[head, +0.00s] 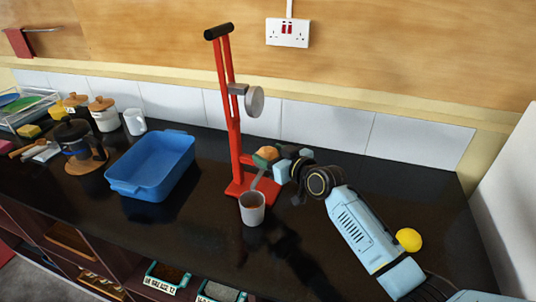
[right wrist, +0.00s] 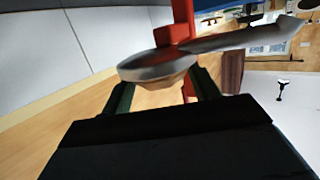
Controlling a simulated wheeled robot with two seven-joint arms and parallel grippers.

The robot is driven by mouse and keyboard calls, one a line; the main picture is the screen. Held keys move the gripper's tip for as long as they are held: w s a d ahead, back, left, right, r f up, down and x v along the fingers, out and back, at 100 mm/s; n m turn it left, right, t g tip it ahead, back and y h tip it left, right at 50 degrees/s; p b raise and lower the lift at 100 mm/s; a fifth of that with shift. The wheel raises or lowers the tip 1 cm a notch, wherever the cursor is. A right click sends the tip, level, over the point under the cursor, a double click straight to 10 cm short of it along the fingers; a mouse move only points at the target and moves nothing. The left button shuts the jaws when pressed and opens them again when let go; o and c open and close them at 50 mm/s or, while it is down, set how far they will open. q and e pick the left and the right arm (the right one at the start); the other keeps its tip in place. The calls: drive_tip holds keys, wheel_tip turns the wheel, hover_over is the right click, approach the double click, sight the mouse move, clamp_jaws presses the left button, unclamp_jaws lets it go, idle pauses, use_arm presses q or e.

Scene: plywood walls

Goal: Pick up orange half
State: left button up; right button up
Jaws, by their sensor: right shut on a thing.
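The orange half (head: 267,153) is at the red press (head: 235,130), low in front of its upright. My right gripper (head: 270,165) reaches in from the right and is shut on the orange half. In the right wrist view, the two dark green fingers (right wrist: 162,95) stand either side of a tan shape, with a grey metal bowl-like part (right wrist: 155,63) just beyond. The fingers partly hide the fruit and whether it touches the press cannot be told. My left gripper is not in view.
A grey cup (head: 252,209) with orange-brown contents stands in front of the press. A blue tub (head: 152,170) is to the left, with pots and a dish rack further left. A yellow fruit (head: 408,239) lies beyond my right arm.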

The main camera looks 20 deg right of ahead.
sight(272, 152)
drive_tip(key=shift+r, duration=0.1)
wheel_tip(272, 152, up, 10)
drive_tip(key=shift+f+p, duration=0.1)
drive_tip(key=shift+p, duration=0.3)
idle(0.9)
